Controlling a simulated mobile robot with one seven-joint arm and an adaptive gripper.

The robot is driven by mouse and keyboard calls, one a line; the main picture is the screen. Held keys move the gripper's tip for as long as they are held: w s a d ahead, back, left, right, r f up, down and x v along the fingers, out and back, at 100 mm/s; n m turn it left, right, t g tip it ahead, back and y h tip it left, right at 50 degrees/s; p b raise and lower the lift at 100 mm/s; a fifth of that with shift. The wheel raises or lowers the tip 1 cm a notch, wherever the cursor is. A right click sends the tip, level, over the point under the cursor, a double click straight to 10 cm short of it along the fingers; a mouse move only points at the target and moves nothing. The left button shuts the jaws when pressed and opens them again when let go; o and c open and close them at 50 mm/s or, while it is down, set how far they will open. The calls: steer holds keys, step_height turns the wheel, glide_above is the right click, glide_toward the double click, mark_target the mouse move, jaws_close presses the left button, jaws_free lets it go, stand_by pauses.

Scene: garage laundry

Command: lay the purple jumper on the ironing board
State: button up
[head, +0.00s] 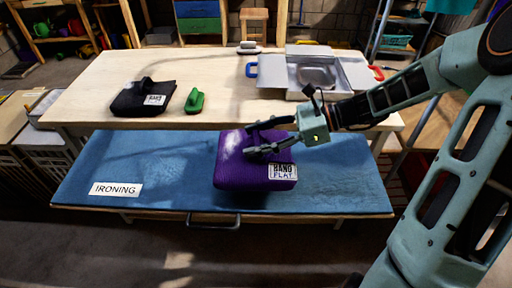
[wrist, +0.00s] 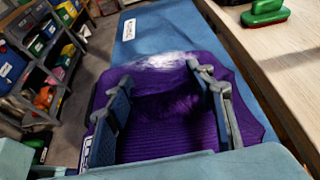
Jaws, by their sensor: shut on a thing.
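The purple jumper (head: 240,168) is a folded, thick bundle with a white "HAND FLAT" label on its front right corner. It is over the middle of the blue ironing board (head: 130,160); a dark shadow shows along its front edge, and I cannot tell whether it touches the board. My gripper (head: 254,138) comes in from the right, with its fingers on top of the jumper. In the wrist view, my gripper (wrist: 160,75) has its two fingers on either side of a ridge of the purple jumper (wrist: 165,115), shut on it. The jumper's underside is hidden.
An "IRONING" label (head: 115,190) lies on the board's left. The board is bare on both sides of the jumper.

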steer(key=shift+f, duration=1.5)
steer(key=shift+b, duration=0.3)
steer(key=shift+f, duration=0.15)
steer(key=o, duration=1.5)
steer(key=shift+r, duration=0.2)
steer(key=p+v, duration=0.1)
steer(key=v, duration=1.1)
steer(key=shift+d+f, duration=0.1)
